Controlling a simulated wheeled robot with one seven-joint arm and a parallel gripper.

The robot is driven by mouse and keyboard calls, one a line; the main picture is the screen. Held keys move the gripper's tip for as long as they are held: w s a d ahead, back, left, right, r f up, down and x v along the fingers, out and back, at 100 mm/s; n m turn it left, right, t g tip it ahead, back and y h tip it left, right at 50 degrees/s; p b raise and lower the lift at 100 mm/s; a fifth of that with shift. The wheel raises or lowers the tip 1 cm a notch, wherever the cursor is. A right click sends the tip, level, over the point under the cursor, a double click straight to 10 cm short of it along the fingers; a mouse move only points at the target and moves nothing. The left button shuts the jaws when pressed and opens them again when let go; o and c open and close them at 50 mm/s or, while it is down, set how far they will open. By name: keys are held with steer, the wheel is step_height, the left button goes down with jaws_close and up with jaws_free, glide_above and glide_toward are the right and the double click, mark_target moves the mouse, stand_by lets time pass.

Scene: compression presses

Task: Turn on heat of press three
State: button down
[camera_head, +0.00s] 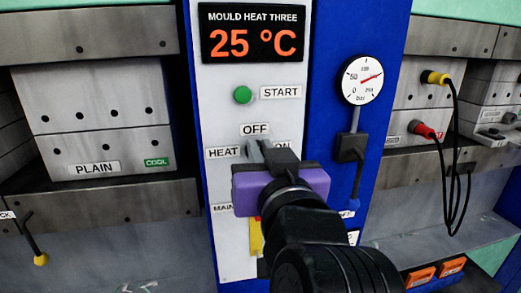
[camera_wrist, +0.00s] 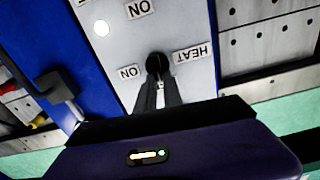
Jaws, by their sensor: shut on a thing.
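The press three panel (camera_head: 215,130) is white, with a display (camera_head: 252,33) reading "MOULD HEAT THREE 25 °C". The black HEAT knob (camera_wrist: 155,64) is on this panel, between the HEAT label (camera_head: 224,153) and its ON label (camera_head: 283,145), with the OFF label (camera_head: 255,129) above it. My gripper (camera_head: 256,150) is at the knob with its fingers closed around it. In the wrist view the finger tips (camera_wrist: 160,82) meet the knob. The gripper hides part of the knob, so its exact angle is hard to tell.
A green START button (camera_head: 242,95) sits above the knob. The MAIN label (camera_head: 222,208) and a yellow part (camera_head: 256,238) below are partly covered by my arm. A pressure gauge (camera_head: 362,80) with a valve is on the blue column to the right. A PLAIN mould (camera_head: 95,125) stands left.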

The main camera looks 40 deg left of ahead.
steer(key=shift+w+d+f+m+p, duration=0.25)
steer(key=shift+m+p, duration=0.5)
steer(key=shift+m, duration=2.1)
steer(key=shift+w+d+f+m+p, duration=0.2)
steer(key=shift+f+m+p, duration=0.35)
steer(key=shift+m, duration=2.35)
steer(key=shift+w+d+f+m+p, duration=0.2)
steer(key=shift+m+p, duration=0.7)
steer(key=shift+m, duration=1.95)
steer(key=c, duration=1.5)
jaws_free()
steer(key=shift+a, duration=0.1)
